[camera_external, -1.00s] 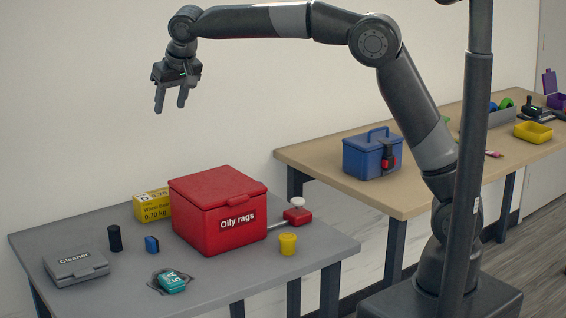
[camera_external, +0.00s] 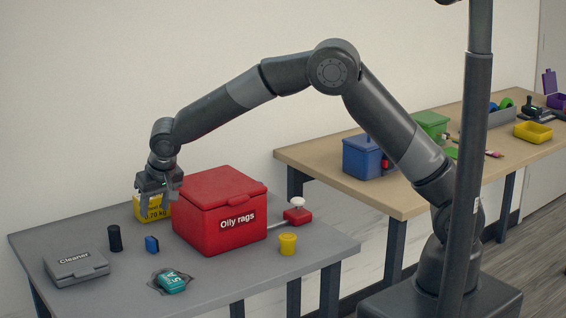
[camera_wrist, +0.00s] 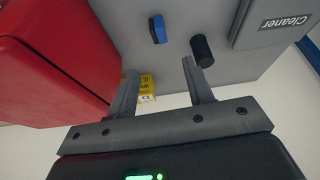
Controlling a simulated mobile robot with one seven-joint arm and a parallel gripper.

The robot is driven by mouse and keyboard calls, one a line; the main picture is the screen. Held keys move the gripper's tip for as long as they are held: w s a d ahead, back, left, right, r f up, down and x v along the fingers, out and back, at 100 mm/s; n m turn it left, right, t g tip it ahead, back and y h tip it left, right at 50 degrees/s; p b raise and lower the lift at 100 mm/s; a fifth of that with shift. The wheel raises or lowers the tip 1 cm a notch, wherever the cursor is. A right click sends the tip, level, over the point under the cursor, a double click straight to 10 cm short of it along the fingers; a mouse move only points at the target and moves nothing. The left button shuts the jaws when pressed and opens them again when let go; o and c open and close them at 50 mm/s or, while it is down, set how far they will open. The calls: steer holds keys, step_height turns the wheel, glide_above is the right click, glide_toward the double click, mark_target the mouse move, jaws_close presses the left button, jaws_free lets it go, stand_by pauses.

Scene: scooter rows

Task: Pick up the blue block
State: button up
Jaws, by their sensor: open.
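The blue block (camera_external: 152,244) stands on the grey table, left of the red box and right of a black cylinder. It has a dark side face. In the wrist view the blue block (camera_wrist: 158,29) lies beyond my fingertips, roughly midway between them. My gripper (camera_external: 158,214) is open and empty, pointing down above the table, in front of the yellow box in the external view. In the wrist view both fingers of my gripper (camera_wrist: 160,66) show apart with nothing between them touching.
The red "Oily rags" box (camera_external: 220,212) stands close right of the block. The black cylinder (camera_external: 115,238), "Cleaner" case (camera_external: 76,268), yellow box (camera_external: 152,207), teal object (camera_external: 171,283) and yellow cylinder (camera_external: 288,244) share the grey table. Bare tabletop lies in front of the block.

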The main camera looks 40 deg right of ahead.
mark_target(151, 238)
steer(key=x, duration=1.2)
steer(key=shift+s+f, duration=0.15)
steer(key=shift+s, duration=0.15)
steer(key=shift+c, duration=0.6)
jaws_close()
